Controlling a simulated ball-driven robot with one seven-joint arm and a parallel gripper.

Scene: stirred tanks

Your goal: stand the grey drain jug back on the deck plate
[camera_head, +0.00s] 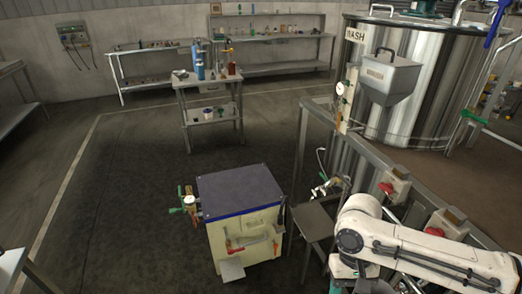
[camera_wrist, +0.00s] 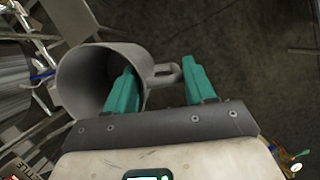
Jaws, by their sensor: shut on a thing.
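The grey drain jug (camera_wrist: 88,88) is in the wrist view, its round mouth facing the camera and its handle on the right side. My gripper (camera_wrist: 158,68) has two green fingers, one at the jug's mouth and the other beyond the handle. The jug's wall and handle lie between them, and the gripper is shut on the jug. The jug's base is hidden. In the head view my arm covers the lower right, and the jug cannot be made out there. A flat grey plate (camera_head: 312,222) beside the tank stand may be the deck plate; I cannot tell for sure.
A cream cabinet with a dark top (camera_head: 240,190) stands left of the plate. A large steel tank (camera_head: 425,75) is at the upper right, with red-handled valves (camera_head: 388,188) below it. A small table (camera_head: 210,95) stands farther back. The floor on the left is clear.

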